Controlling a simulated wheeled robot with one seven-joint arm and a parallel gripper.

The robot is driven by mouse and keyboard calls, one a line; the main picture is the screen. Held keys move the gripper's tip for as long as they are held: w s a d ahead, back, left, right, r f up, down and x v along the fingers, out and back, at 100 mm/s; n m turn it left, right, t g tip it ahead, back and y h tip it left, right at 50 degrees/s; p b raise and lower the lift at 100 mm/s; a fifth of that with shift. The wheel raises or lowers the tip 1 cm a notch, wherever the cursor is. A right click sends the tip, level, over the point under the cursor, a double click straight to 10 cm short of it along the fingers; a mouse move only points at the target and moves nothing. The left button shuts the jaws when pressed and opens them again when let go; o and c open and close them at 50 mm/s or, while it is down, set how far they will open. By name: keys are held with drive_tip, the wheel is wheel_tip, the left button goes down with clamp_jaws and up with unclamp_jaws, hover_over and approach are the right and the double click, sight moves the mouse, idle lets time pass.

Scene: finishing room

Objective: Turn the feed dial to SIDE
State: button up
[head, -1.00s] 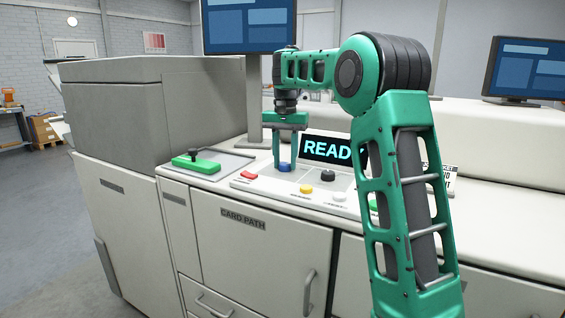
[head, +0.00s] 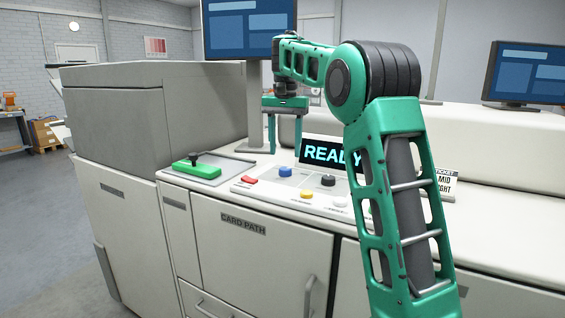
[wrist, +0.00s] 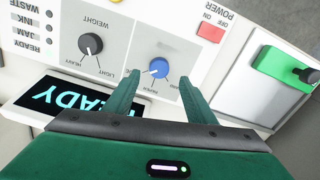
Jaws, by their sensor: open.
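The blue dial (head: 285,172) sits on the sloped control panel, left of the black dial (head: 328,181). In the wrist view the blue dial (wrist: 158,68) has a white mark toward its lower left, near a small label. The lettering by this dial is too small and partly covered to read surely. The black dial (wrist: 90,43) is marked WEIGHT, with HEAVY and LIGHT. My gripper (head: 285,150) is open and empty, raised above the panel and clear of the blue dial. In the wrist view its fingers (wrist: 163,77) stand apart below the dial.
A READY display (head: 330,153) stands behind the dials. A ticket card (head: 446,184) is partly hidden by my arm. Open air surrounds my gripper above the panel.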

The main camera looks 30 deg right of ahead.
sight(285, 168)
drive_tip(key=shift+r, duration=2.45)
